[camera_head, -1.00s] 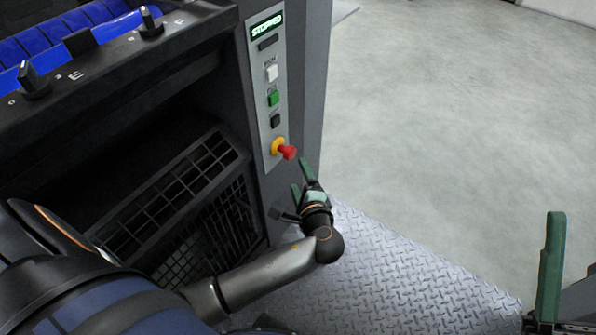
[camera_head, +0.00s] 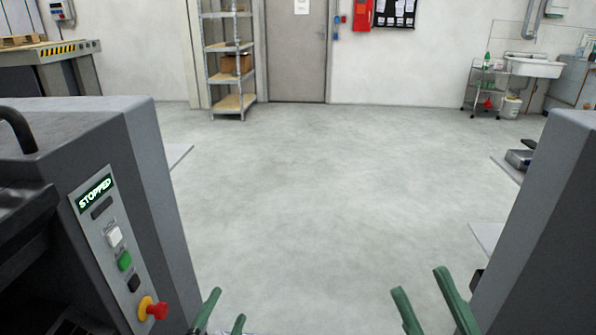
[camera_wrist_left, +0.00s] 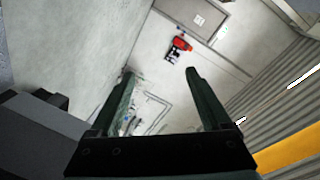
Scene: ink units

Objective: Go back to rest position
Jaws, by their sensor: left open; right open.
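My left gripper (camera_head: 223,311) shows at the bottom of the head view, right of the machine's control panel. Its two green fingers are apart with nothing between them. In the left wrist view the open left gripper (camera_wrist_left: 158,92) points toward the far wall and is empty. My right gripper (camera_head: 426,302) is at the bottom right of the head view, its green fingers spread and empty. The control panel (camera_head: 118,245) reads STOPPED and carries white, green and black buttons and a red knob (camera_head: 157,310) on a yellow collar. The left fingers are apart from the knob.
Grey machine housings stand at left (camera_head: 150,170) and right (camera_head: 553,230). Open concrete floor (camera_head: 320,190) lies between them. Shelves (camera_head: 230,105), a grey door (camera_head: 297,60), a trolley (camera_head: 485,88) and a sink (camera_head: 535,67) are along the back wall.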

